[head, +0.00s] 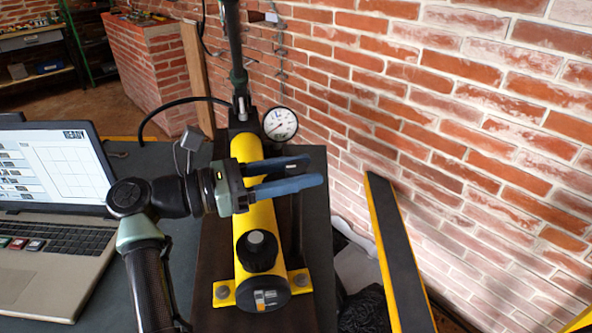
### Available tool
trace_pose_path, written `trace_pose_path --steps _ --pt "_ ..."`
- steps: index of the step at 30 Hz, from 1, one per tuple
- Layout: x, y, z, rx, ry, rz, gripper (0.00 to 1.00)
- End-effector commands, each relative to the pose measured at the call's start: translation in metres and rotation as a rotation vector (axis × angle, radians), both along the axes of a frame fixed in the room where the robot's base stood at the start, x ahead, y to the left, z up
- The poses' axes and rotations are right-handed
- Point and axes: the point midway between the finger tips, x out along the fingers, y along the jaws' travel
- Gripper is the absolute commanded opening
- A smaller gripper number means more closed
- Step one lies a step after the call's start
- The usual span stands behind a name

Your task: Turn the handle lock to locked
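A yellow hand pump (262,215) lies lengthwise on a dark board on the bench. A black round knob (257,250) with a grey top sits near its front end. A small silver lever or latch (266,298) is on the black front end cap. A long dark handle (235,45) stands up at the pump's far end. I cannot tell for sure which part is the handle lock or how it is set. My gripper (314,169) has two blue fingers apart with nothing seen between them. It reaches rightward across the pump's middle, beyond the knob, and hides part of the body.
A round gauge (280,124) stands at the pump's far right. A black hose (180,103) curves behind my arm. An open laptop (60,205) is at the left. A brick wall (450,110) and a yellow-edged dark beam (397,250) bound the right side.

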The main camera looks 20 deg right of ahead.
Motion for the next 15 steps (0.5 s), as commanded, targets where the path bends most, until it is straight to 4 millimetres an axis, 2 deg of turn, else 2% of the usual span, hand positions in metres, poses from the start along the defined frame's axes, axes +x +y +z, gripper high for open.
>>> trace_pose_path --steps 1,3,4,11,15 --pt "-0.0001 -0.0004 0.0 0.0 0.0 -0.001 0.58" --pt "0.0 -0.0003 0.0001 0.0 0.0 0.0 0.7" --pt "0.0 -0.0002 0.0001 0.0 -0.001 0.0 0.72" --pt "0.0002 0.0002 0.0001 0.0 -0.001 0.002 0.72" --pt "0.0013 0.0072 -0.0001 0.0 -0.001 0.004 0.72"
